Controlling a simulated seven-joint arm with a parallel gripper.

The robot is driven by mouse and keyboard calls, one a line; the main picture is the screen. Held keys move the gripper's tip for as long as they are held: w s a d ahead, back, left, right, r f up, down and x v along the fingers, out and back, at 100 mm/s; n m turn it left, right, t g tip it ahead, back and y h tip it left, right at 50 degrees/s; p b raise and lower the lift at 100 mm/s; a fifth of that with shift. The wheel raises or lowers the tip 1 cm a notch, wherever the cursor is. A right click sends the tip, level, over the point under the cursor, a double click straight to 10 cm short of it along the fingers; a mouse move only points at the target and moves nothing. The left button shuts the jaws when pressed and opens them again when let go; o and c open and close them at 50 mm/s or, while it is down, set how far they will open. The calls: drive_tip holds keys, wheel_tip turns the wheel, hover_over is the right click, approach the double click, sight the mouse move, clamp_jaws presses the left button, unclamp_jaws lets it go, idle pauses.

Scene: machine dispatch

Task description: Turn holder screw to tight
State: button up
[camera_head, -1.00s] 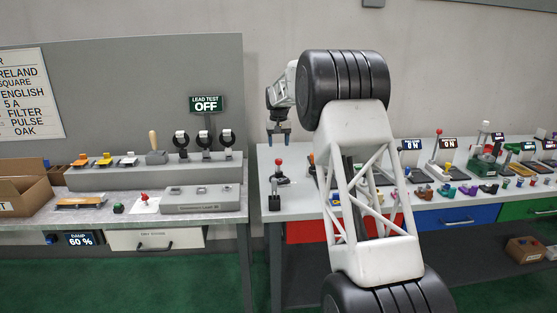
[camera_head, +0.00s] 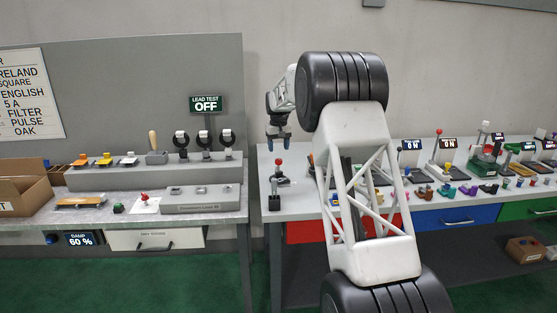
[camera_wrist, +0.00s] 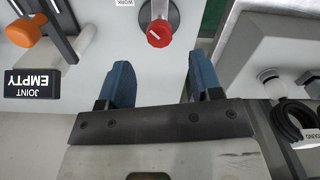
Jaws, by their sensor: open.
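My gripper (camera_head: 279,145) is open and empty, with its blue fingers pointing down above the left end of the right bench. In the wrist view its fingers (camera_wrist: 160,63) stand apart. A red round knob (camera_wrist: 159,34) with a white line sits on a grey stem just beyond the gap between the fingertips; neither finger visibly touches it. In the head view a red knob (camera_head: 278,161) shows just below the fingers. An orange knob (camera_wrist: 22,32) lies at the left of the wrist view. No readable label marks any of these as the holder screw.
A dark sign (camera_wrist: 37,82) reading JOINT EMPTY is at the left of the wrist view. A grey block (camera_wrist: 270,55) and a black cable coil (camera_wrist: 295,122) are at the right. The left bench (camera_head: 90,196) stands across a gap from the right bench (camera_head: 305,208).

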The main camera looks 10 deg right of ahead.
sight(279, 160)
drive_tip(key=shift+f, duration=2.95)
drive_tip(key=c, duration=0.9)
drive_tip(key=shift+m, duration=1.6)
drive_tip(key=o, duration=0.9)
drive_tip(key=shift+r, duration=0.1)
drive_tip(key=shift+r, duration=3.8)
